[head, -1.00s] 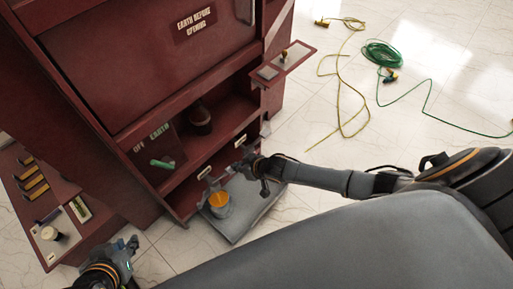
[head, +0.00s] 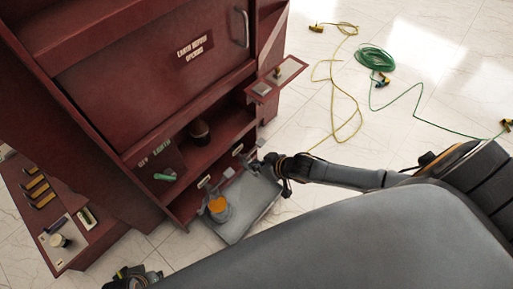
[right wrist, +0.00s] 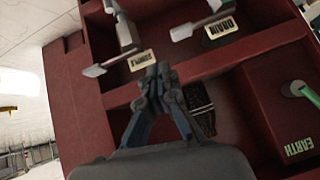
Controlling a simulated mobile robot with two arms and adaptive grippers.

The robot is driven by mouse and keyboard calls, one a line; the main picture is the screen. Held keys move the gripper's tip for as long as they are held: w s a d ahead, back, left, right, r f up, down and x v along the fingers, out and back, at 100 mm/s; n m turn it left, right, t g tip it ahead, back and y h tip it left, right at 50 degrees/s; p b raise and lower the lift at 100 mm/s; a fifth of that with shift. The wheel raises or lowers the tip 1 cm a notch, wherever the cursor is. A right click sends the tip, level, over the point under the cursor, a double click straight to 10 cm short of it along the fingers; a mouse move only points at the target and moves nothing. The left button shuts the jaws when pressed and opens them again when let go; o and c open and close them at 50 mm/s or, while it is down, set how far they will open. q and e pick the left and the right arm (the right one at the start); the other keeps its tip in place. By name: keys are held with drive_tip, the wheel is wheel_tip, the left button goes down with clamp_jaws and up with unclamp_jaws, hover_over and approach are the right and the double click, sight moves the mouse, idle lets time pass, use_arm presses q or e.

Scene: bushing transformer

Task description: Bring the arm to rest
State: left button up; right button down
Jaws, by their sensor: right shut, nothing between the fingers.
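My right gripper (head: 258,165) is in front of the lower right of the dark red cabinet (head: 150,90), with its arm coming in from the right. In the right wrist view its fingers (right wrist: 160,72) are together and empty, in front of the cabinet's shelves. They appear just below the small label beside the "DRAIN" plate (right wrist: 222,28); whether they touch anything is not clear. My left gripper (head: 135,278) is only partly seen at the bottom edge of the head view, and its fingers cannot be made out.
A grey tray (head: 262,205) with an orange-filled grey container (head: 217,206) lies at the cabinet's foot. Grey valve handles (right wrist: 196,28) and a green handle (right wrist: 303,92) stick out.

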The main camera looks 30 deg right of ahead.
use_arm(q)
drive_tip(key=shift+f, duration=0.2)
use_arm(e)
drive_tip(key=shift+s+r, duration=0.1)
idle(0.4)
